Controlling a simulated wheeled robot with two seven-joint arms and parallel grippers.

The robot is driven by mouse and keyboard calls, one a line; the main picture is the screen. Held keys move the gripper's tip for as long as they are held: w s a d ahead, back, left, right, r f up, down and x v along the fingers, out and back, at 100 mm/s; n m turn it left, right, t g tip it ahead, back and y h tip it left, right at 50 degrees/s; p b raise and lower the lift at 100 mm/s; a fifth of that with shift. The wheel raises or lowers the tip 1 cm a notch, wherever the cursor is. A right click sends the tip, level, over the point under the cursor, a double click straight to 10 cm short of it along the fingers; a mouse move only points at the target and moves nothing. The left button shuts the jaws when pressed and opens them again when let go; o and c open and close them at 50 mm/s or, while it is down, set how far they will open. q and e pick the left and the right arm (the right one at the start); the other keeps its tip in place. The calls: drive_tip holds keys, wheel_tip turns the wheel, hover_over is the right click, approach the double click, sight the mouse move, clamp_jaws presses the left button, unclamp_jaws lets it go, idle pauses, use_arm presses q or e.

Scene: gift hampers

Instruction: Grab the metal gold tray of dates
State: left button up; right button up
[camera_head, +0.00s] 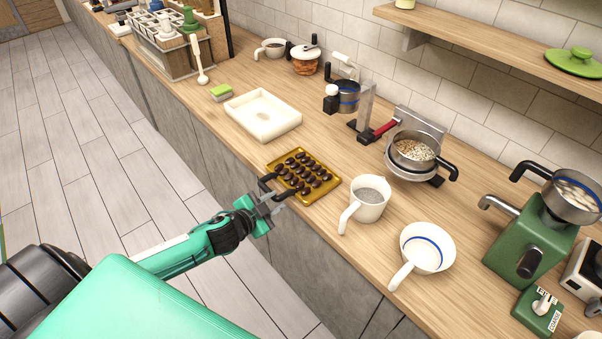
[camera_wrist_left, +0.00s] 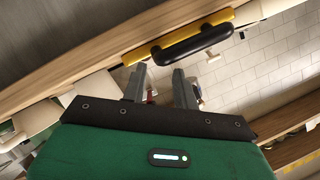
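The gold tray of dates (camera_head: 325,192) lies flat on the wooden counter, with several dark dates in rows on it. A black handle (camera_head: 267,181) is on its near-left side, by the counter's front edge. In the left wrist view this handle (camera_wrist_left: 195,43) shows as a dark bar along the tray's yellow edge (camera_wrist_left: 222,17), just beyond the fingertips. My left gripper (camera_head: 272,203) is beside the handle. In the left wrist view its fingers (camera_wrist_left: 157,79) are apart with nothing gripped between them. My right gripper is not in view.
A white rectangular tray (camera_head: 286,125) lies behind the gold tray. A white mug (camera_head: 382,205) and a white handled bowl (camera_head: 446,243) stand to its right. A pan (camera_head: 435,146) of pale bits is farther back. The floor left of the counter is clear.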

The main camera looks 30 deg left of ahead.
sight(283, 196)
use_arm(q)
drive_tip(key=p+x, duration=0.1)
drive_tip(key=x, duration=0.3)
drive_tip(key=shift+w, duration=0.25)
drive_tip(key=shift+w+d+f, duration=0.15)
drive_tip(key=shift+w+f, duration=0.1)
drive_tip(key=shift+w, duration=0.25)
clamp_jaws()
